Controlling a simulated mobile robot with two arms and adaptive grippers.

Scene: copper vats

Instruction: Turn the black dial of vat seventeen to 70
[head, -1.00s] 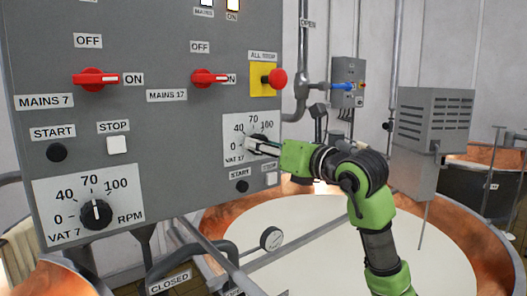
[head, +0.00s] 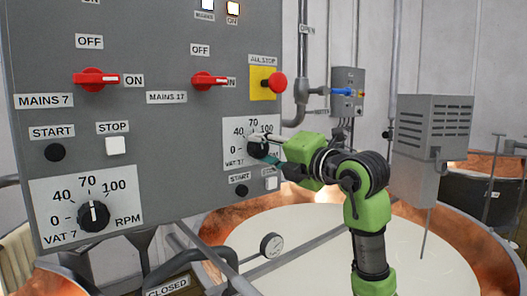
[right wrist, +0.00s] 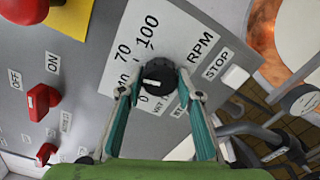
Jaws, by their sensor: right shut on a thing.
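The black dial of vat 17 (head: 256,149) sits on a white scale plate marked 0, 40, 70 and 100, at the right of the grey panel. My right gripper (head: 263,147) reaches it from the right. In the right wrist view the dial (right wrist: 158,74) sits between the two fingertips of my right gripper (right wrist: 159,91), which is shut on it. Its teal inner pads run along either side. I cannot tell clearly which number the dial's pointer faces. My left gripper is not in view.
The vat 7 dial (head: 93,216) is at the panel's lower left. The red mains 17 switch (head: 209,81) and the red all-stop button (head: 277,82) are above the dial. Start (head: 241,191) and stop (head: 271,183) buttons lie just below. An open copper vat (head: 450,225) stands behind my arm.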

